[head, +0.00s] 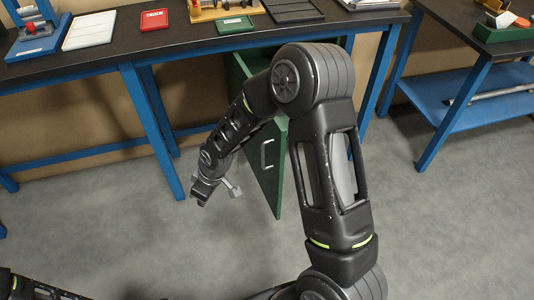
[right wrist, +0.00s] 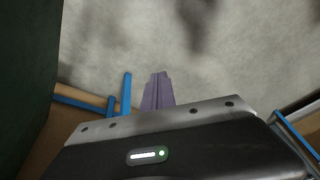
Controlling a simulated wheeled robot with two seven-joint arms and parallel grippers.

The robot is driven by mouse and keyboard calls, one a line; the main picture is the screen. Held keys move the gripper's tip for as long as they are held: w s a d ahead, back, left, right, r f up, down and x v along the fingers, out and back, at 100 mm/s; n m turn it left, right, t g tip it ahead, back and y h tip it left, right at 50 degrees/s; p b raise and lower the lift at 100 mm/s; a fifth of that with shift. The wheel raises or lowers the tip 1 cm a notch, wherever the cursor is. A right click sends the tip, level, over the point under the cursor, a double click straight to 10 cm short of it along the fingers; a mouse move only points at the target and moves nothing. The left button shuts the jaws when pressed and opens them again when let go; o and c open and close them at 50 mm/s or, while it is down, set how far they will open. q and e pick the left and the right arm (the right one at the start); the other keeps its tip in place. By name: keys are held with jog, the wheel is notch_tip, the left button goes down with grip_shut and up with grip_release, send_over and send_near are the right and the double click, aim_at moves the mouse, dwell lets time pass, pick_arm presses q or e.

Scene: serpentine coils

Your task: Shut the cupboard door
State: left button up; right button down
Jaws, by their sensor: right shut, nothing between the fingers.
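The green cupboard door (head: 270,180) stands open under the workbench, jutting out toward me, with a pale bar handle (head: 267,154) on the face I see. Part of the green cupboard (head: 242,62) shows behind my right arm, which hides much of it. My right gripper (head: 235,190) is low, left of the door on its handle side, apart from the handle; contact with the door cannot be told. In the right wrist view its fingers (right wrist: 157,92) are together and empty, and a dark green surface, seemingly the door (right wrist: 25,70), fills the left edge. My left gripper is out of view.
The dark-topped workbench (head: 100,60) has blue legs (head: 150,130) left of the door. Its top holds trays and a red box (head: 154,19). A second blue bench (head: 480,110) stands at the right. The grey floor (head: 110,240) in front is clear.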

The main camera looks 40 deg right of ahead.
jog(key=w+d+r+n+h+b, duration=0.1)
jog(key=w+d+r+n+h, duration=0.3)
jog(key=d+r, duration=0.5)
jog(key=s+d+r+n+g+h, duration=0.1)
jog(key=s+d+r+n+g, duration=0.2)
jog(key=d+r+n, duration=0.2)
jog(key=d+r, duration=0.2)
jog(key=d, duration=0.1)
jog(key=shift+d+r, duration=0.15)
jog(key=shift+r, duration=0.1)
send_over(271, 149)
jog(key=s+a, duration=0.3)
jog(key=s, duration=0.1)
jog(key=a+x, duration=0.2)
jog(key=x, duration=0.7)
jog(key=shift+w+f, duration=0.3)
jog(key=shift+f, duration=0.2)
jog(key=shift+d, duration=0.1)
